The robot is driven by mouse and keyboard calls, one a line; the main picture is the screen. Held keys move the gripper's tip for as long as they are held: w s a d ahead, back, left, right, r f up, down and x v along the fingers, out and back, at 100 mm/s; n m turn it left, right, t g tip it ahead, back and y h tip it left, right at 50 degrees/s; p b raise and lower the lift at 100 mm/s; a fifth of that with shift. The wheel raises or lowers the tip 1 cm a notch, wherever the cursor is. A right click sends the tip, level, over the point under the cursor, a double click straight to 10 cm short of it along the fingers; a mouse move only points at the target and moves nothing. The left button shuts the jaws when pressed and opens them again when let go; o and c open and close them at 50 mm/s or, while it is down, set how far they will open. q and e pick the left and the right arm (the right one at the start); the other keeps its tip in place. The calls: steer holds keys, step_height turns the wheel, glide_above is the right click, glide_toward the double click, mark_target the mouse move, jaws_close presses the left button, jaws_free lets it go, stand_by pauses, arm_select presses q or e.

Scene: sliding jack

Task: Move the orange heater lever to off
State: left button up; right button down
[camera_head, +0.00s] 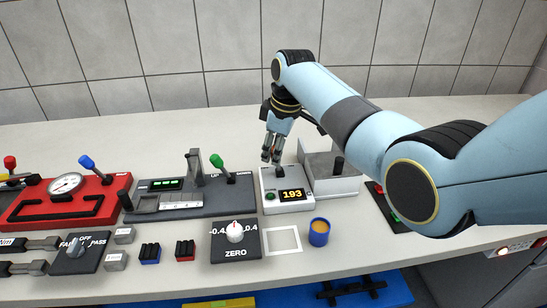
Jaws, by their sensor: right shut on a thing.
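A white unit (300,200) with a lit orange "193" display (291,195) and a green button stands on the counter, right of centre. My right gripper (271,158) reaches down from above to the back left part of this unit. Its fingers are close together, shut at a dark slot on the unit's top. The orange heater lever does not show clearly; the fingers seem to hide it. Which way it is set cannot be told. My left gripper is not in view.
A grey box (327,172) with a black knob stands close right of the unit. A blue cup (318,233) and a ZERO dial (236,235) are in front. A green lever (216,160) and a red gauge panel (103,195) are left.

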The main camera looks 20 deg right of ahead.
steer(key=shift+w+a+r+h, duration=0.1)
steer(key=shift+a+h, duration=0.2)
steer(key=shift+h, duration=0.1)
steer(key=shift+w+a+h, duration=0.1)
steer(key=shift+a+h, duration=0.1)
steer(key=shift+h, duration=0.1)
steer(key=shift+a+g, duration=0.1)
steer(key=shift+g, duration=0.2)
steer(key=shift+w+a+f+h, duration=0.1)
steer(key=shift+a+f+h, duration=0.2)
steer(key=shift+h, duration=0.3)
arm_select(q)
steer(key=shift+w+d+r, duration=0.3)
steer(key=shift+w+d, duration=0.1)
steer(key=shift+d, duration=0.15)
arm_select(e)
steer(key=shift+d, duration=0.1)
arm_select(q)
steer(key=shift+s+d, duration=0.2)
arm_select(e)
steer(key=c, duration=1.1)
jaws_free()
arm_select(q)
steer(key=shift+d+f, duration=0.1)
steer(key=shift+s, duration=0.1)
